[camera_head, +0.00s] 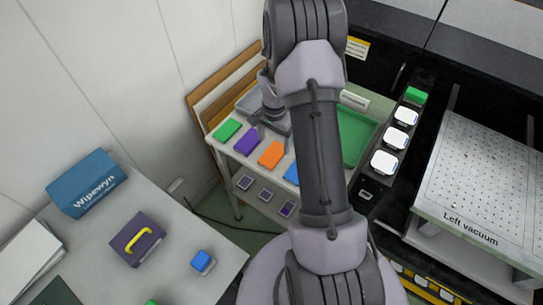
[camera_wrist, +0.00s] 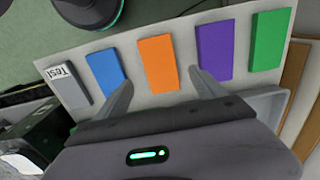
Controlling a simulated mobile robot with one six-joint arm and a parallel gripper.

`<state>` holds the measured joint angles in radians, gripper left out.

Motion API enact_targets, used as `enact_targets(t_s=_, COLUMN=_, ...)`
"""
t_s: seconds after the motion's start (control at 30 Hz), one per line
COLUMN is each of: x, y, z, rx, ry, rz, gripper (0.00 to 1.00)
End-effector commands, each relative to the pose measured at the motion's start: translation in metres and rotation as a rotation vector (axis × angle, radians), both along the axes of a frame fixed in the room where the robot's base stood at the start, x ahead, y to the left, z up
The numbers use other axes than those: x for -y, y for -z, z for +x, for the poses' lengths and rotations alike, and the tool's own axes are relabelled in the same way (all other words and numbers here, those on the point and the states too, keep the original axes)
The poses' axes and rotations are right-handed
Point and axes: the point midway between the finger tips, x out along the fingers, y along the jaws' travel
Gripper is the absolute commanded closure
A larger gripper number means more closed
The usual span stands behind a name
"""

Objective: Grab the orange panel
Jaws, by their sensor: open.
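The orange panel (camera_head: 272,154) lies flat on a white cart top, between the purple panel (camera_head: 247,139) and the blue panel (camera_head: 292,173). In the wrist view the orange panel (camera_wrist: 158,64) is centred ahead of my gripper (camera_wrist: 158,88). The two fingers are spread wide, one to each side of the panel's near end. The left fingertip is near the blue panel (camera_wrist: 104,72) and the right one near the purple panel (camera_wrist: 214,51). The gripper is open and empty. In the head view my arm hides part of the cart, and the fingertips are not clear.
A green panel (camera_head: 227,131) lies beyond the purple one, and a grey "Test" panel (camera_wrist: 68,84) lies beyond the blue one. A green tray (camera_head: 357,136) is at the cart's right.

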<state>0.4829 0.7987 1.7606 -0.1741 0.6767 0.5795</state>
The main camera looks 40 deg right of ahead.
Motion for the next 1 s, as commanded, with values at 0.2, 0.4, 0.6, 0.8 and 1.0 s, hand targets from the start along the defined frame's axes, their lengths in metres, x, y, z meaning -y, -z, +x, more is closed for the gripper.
enact_targets(t_s=0.2, x=-0.001, y=0.023, z=0.0, rx=0.0, ry=-0.001, rz=0.0, gripper=0.2)
enact_targets(t_s=0.4, x=-0.003, y=0.062, z=-0.002, rx=-0.001, ry=-0.001, rz=0.001, gripper=0.2)
enact_targets(t_s=0.6, x=-0.002, y=0.062, z=-0.001, rx=0.001, ry=-0.001, rz=-0.001, gripper=0.2)
enact_targets(t_s=0.8, x=-0.002, y=0.062, z=-0.001, rx=0.001, ry=-0.001, rz=-0.001, gripper=0.57)
enact_targets(t_s=1.0, x=-0.002, y=0.061, z=-0.001, rx=0.001, ry=-0.001, rz=-0.001, gripper=0.86)
